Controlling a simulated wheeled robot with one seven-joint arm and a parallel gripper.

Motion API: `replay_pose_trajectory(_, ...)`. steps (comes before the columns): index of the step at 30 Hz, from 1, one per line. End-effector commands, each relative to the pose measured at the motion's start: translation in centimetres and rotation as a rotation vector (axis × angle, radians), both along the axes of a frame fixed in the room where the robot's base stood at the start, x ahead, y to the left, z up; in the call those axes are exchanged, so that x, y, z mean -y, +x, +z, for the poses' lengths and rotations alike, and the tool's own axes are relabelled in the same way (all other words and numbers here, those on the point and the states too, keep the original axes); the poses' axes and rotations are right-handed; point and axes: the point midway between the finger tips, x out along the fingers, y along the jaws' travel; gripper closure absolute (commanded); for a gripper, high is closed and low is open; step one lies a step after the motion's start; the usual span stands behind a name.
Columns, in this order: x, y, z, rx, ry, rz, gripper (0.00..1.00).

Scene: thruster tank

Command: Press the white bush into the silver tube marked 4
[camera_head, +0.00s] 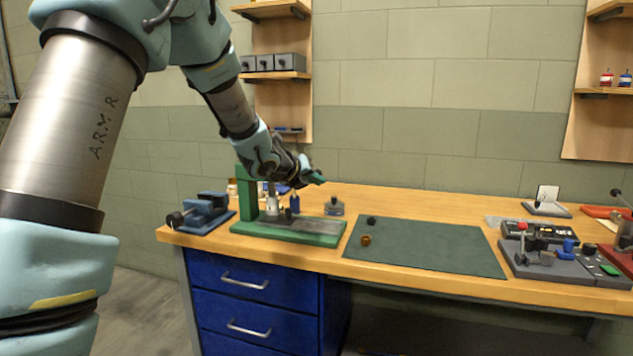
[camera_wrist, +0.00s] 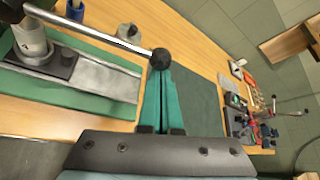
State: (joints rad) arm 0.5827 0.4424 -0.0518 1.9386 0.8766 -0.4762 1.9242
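A green press (camera_head: 245,187) stands at the left of the bench. A pale white-grey cylinder (camera_head: 272,206) stands on its base under the ram; it also shows in the wrist view (camera_wrist: 30,38). I cannot tell bush from tube there, and no mark 4 is legible. A steel lever (camera_wrist: 100,33) with a black ball knob (camera_wrist: 160,58) crosses the wrist view. My gripper (camera_head: 318,178) is above the press. Its green fingers (camera_wrist: 160,72) lie close together with their tips at the knob. No held thing shows between them, and I cannot tell whether they touch the knob.
A blue vise (camera_head: 205,212) sits left of the press. A small blue piece (camera_head: 295,204) and a grey round piece (camera_head: 334,206) stand behind its base. A dark green mat (camera_head: 430,250) holds two small pieces. Grey fixtures (camera_head: 545,262) crowd the right.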

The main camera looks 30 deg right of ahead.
Motion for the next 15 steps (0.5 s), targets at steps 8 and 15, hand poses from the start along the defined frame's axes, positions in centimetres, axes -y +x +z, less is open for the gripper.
replay_pose_trajectory(8,-0.2,0.2,1.4,-0.048,-0.055,0.002,1.00)
replay_pose_trajectory(15,-0.6,0.6,3.9,-0.159,-0.175,0.002,1.00)
